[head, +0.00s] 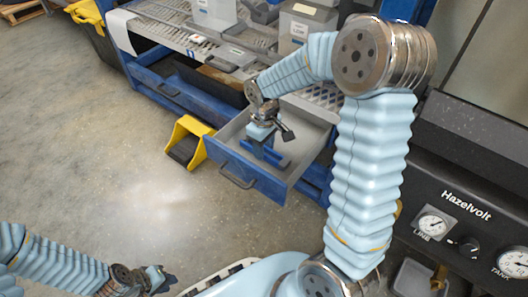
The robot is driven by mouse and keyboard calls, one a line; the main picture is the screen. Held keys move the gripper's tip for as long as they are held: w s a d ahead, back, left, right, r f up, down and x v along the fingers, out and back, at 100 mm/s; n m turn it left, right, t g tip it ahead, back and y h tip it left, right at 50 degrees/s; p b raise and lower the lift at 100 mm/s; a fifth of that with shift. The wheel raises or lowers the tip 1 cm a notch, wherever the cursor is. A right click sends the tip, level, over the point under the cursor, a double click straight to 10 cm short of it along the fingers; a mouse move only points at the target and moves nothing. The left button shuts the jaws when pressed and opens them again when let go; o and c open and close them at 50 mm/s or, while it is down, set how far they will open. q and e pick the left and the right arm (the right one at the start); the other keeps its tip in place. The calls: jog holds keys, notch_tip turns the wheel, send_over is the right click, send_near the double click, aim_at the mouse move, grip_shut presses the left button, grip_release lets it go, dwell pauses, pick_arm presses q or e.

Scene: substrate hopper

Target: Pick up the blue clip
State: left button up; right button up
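The blue clip (264,153) appears to be the dark blue piece low inside the open drawer (238,152); it is small, and its upper part is partly covered by my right gripper. My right gripper (276,134) reaches over from the right and hangs just above the clip, pointing down into the drawer. I cannot tell whether it touches the clip or whether its fingers are open. My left gripper (167,283) is low at the left over the floor, far from the drawer; its dark fingertips are too small to tell their opening.
The blue workbench (163,82) has a perforated top with grey boxes (309,22). A dark Hazelvolt panel with gauges (463,215) is at the right. The floor (90,160) at left is clear.

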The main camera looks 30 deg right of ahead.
jog(key=c, duration=0.6)
jog(key=shift+r, duration=0.15)
